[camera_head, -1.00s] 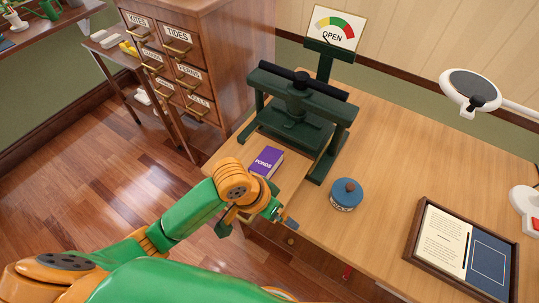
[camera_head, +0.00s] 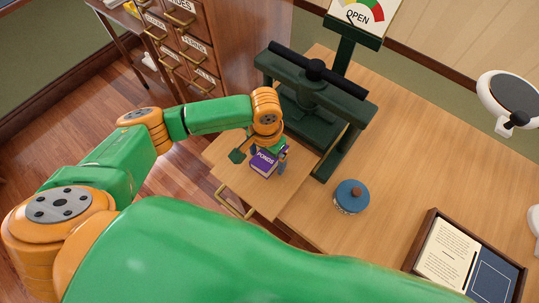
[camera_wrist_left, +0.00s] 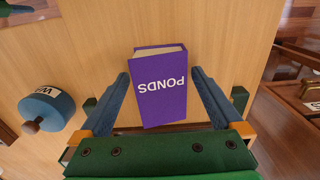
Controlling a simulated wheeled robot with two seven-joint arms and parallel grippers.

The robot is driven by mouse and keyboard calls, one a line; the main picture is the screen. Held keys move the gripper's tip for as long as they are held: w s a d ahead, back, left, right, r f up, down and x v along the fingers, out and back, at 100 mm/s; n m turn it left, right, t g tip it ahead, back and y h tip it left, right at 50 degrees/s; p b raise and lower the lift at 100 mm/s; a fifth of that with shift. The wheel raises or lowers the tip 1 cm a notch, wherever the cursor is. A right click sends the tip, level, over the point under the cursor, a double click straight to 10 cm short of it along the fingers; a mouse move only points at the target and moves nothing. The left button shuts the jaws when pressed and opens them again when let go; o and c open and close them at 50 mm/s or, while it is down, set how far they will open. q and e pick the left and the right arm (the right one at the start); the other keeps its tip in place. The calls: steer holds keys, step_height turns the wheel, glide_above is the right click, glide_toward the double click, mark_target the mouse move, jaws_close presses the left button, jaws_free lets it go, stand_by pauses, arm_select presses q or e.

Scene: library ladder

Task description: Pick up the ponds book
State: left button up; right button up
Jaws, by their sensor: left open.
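The ponds book (camera_head: 264,163) is a small purple book with white lettering. It lies flat on a pulled-out wooden board (camera_head: 232,184) in front of the green press. My left gripper (camera_head: 268,152) is over it, pointing down. In the left wrist view the book (camera_wrist_left: 160,90) lies between the two open blue fingers of the left gripper (camera_wrist_left: 163,92), with a small gap on each side. In the head view the wrist hides part of the book.
The dark green press (camera_head: 312,95) stands right behind the book. A round blue tin (camera_head: 351,197) sits to the right on the desk, also in the left wrist view (camera_wrist_left: 45,110). A drawer cabinet (camera_head: 215,45) stands behind left.

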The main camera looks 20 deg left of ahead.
arm_select(q)
steer(key=shift+w+f, duration=0.15)
steer(key=shift+w, duration=0.15)
steer(key=shift+c, duration=0.2)
steer(key=shift+s, duration=0.2)
steer(key=c, duration=1.1)
steer(key=shift+c, duration=1.3)
steer(key=shift+w, duration=0.1)
